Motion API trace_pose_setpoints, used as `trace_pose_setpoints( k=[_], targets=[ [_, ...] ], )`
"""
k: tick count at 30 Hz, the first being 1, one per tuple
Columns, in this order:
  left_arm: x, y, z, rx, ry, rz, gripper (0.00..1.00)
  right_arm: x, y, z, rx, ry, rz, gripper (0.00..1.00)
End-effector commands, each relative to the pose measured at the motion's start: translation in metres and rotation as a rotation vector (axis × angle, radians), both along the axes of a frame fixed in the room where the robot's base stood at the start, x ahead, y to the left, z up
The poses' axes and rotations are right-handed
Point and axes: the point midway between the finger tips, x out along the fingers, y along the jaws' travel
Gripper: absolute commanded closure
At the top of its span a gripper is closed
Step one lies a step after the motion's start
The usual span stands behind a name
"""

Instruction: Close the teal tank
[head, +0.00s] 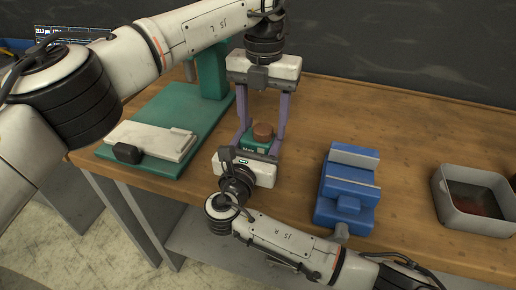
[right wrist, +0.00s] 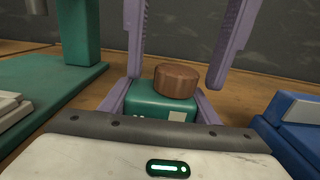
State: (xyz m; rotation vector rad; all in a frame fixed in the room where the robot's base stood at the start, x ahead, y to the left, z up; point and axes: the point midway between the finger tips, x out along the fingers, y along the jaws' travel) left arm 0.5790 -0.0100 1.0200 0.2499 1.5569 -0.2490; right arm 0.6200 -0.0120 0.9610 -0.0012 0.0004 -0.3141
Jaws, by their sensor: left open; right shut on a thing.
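The small teal tank (head: 254,146) is near the middle of the bench, with a round brown wooden cap (head: 263,131) on its top. In the right wrist view the cap (right wrist: 177,80) sits toward the right of the tank's top (right wrist: 150,104); I cannot tell whether it is seated. My right gripper (head: 257,149) comes from the front and is shut on the tank's sides. My left gripper (head: 261,127) points down from above. Its purple fingers are open, spread on either side of the cap and apart from it in the right wrist view.
A green press stand (head: 212,75) with a white vise (head: 150,140) stands left of the tank. A blue vise (head: 347,185) is to the right. A grey metal bin (head: 447,205) is at the far right. The bench (head: 400,130) behind the blue vise is clear.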

Motion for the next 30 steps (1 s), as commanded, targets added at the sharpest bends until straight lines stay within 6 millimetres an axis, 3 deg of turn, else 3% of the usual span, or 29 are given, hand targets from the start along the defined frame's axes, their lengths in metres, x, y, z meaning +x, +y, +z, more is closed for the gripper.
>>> trace_pose_setpoints(
  k=[12,23,24,27,30],
  targets=[
    [0.000,-0.001,0.064,-0.001,-0.003,0.000,0.45,0.000,0.000,0.000,-0.001,0.000,0.000,1.00],
    [0.000,0.000,0.071,-0.001,-0.001,-0.001,0.45,0.000,0.000,0.000,-0.001,0.000,0.000,1.00],
    [0.000,0.000,0.071,-0.001,-0.001,-0.001,0.45,0.000,0.000,0.000,-0.001,0.000,0.000,0.42],
    [0.000,0.000,0.071,-0.001,-0.001,-0.001,0.45,0.000,0.000,0.000,-0.001,0.000,0.000,0.26],
    [0.000,0.000,0.071,-0.001,-0.001,0.000,0.45,0.000,0.000,0.000,-0.001,0.000,0.000,0.22]
  ],
)
